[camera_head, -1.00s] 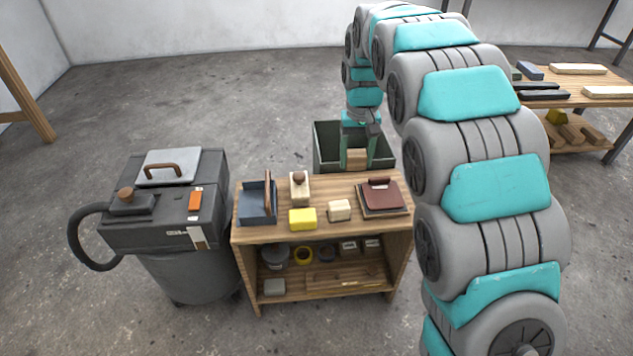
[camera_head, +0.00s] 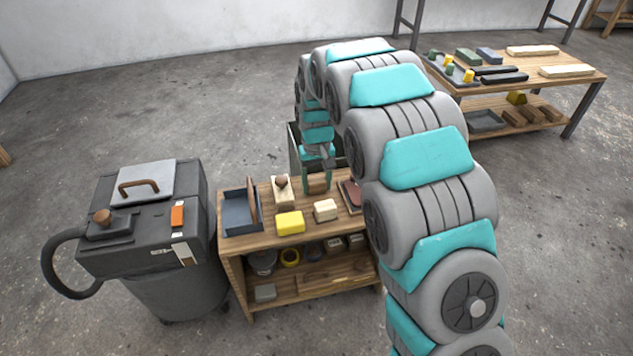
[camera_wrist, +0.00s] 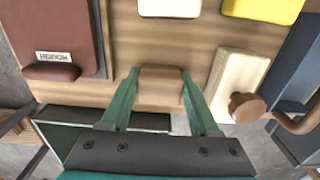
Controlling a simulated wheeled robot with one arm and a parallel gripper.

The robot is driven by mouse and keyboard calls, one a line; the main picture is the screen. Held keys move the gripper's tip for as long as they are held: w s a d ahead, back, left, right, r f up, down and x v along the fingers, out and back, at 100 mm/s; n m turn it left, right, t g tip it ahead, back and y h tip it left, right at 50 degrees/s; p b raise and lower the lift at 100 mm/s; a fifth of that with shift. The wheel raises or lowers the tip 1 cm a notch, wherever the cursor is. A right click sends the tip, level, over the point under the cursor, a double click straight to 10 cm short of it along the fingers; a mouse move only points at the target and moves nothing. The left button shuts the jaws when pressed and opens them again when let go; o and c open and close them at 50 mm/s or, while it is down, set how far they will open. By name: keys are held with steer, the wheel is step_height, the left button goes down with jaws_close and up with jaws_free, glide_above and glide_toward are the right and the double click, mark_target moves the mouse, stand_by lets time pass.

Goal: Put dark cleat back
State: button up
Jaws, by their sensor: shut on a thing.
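My gripper (camera_head: 317,184) is shut on a brown wooden block, which I take to be the dark cleat (camera_head: 317,179). It is held at the back of the small wooden bench (camera_head: 236,238), between the pale block with a round knob (camera_head: 284,194) and the dark red sanding item (camera_head: 352,198). In the wrist view the cleat (camera_wrist: 160,83) sits between the green fingertips of my gripper (camera_wrist: 160,92), over the bench top's edge area. Whether it touches the bench is unclear.
A yellow block (camera_head: 290,222) and a cream block (camera_head: 325,210) stand on the bench, with a blue-grey tray (camera_head: 240,214) at left. A dark bin (camera_head: 294,150) is behind. A vacuum (camera_head: 145,230) stands left. A farther table (camera_head: 585,88) holds several bars and blocks, with brown blocks on its shelf.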

mark_target(317, 180)
steer(key=o, duration=1.2)
steer(key=shift+f, duration=0.1)
step_height(317, 180, up, 12)
steer(key=s+d+r+m, duration=0.1)
steer(key=s+d+r, duration=0.3)
steer(key=s+d, duration=0.45)
steer(key=s+d+f, duration=0.1)
steer(key=s+d, duration=0.2)
steer(key=s, duration=0.7)
steer(key=s+d+f+m+g, duration=0.1)
steer(key=s+d+f, duration=0.1)
steer(key=s, duration=0.9)
steer(key=s+d+f+m, duration=0.1)
steer(key=s+d, duration=0.2)
steer(key=s, duration=0.8)
steer(key=shift+s+d+f+g+b, duration=0.15)
steer(key=shift+d+f+g+b, duration=0.05)
steer(key=shift+d+g+b, duration=0.25)
